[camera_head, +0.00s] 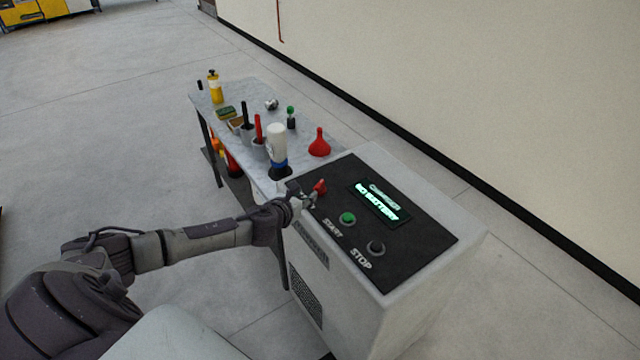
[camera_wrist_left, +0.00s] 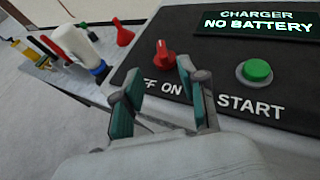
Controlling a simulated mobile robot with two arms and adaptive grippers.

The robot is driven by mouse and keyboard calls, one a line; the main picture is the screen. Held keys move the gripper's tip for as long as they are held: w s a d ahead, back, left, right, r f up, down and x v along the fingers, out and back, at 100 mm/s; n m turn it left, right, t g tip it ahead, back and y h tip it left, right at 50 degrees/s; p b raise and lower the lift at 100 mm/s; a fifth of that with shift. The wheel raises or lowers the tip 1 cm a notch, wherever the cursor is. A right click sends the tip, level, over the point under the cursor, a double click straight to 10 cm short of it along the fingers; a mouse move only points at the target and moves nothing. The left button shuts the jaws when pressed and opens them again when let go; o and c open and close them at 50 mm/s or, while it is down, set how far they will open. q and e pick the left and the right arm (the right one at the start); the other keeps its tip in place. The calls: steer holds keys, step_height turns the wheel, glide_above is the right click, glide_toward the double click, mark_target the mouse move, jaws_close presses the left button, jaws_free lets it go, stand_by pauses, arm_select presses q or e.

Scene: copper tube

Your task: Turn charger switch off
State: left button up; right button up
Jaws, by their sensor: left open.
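The charger (camera_head: 450,238) is a light box with a black sloped panel. Its red rotary switch (camera_head: 320,187) sits at the panel's left end. In the left wrist view the red switch (camera_wrist_left: 165,55) stands above the labels, partly hidden, "FF" and "ON". The display (camera_wrist_left: 258,21) reads "CHARGER NO BATTERY". My left gripper (camera_head: 308,196) is at the panel's left edge, just short of the switch. In the left wrist view its open fingers (camera_wrist_left: 162,92) show the switch beyond and between them, with nothing held. My right gripper is not in view.
A green START button (camera_head: 348,218) and a dark STOP button (camera_head: 376,248) lie right of the switch. A table (camera_head: 222,112) with bottles, a red funnel (camera_head: 319,144) and tools adjoins the charger's left side. A wall (camera_head: 450,90) runs behind; the floor at left is open.

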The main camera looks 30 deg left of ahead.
mark_target(319, 185)
arm_select(q)
steer(key=x, duration=0.9)
steer(key=shift+w+d+f+b, duration=0.15)
steer(key=shift+w+f+b, duration=0.05)
steer(key=shift+w+b, duration=0.15)
jaws_close()
